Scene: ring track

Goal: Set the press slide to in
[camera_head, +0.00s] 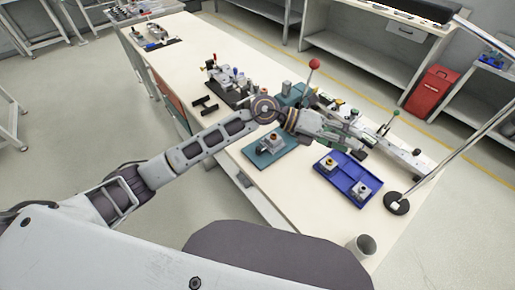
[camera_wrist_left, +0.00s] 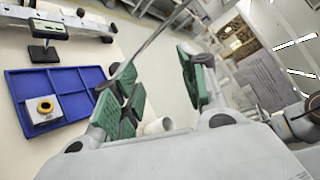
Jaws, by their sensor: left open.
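A teal press-like unit (camera_head: 289,96) with a tall lever ending in a red ball (camera_head: 314,64) stands at the table's back edge, beyond my left wrist. I cannot tell which part is its slide or how it is set; my arm partly hides it. My left gripper (camera_head: 349,138) reaches over the table to the right of this unit. Its green-padded fingers are apart and empty in the left wrist view (camera_wrist_left: 158,86). The press does not clearly show in that view. My right gripper is not in view.
A blue tray (camera_head: 369,194) with small blocks lies in front of my left gripper, beside a teal plate (camera_head: 288,151) with a grey block. A long grey rail (camera_head: 402,157), a lamp base (camera_head: 396,203) and a cup (camera_head: 362,245) are at right. Bare tabletop lies around the cup.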

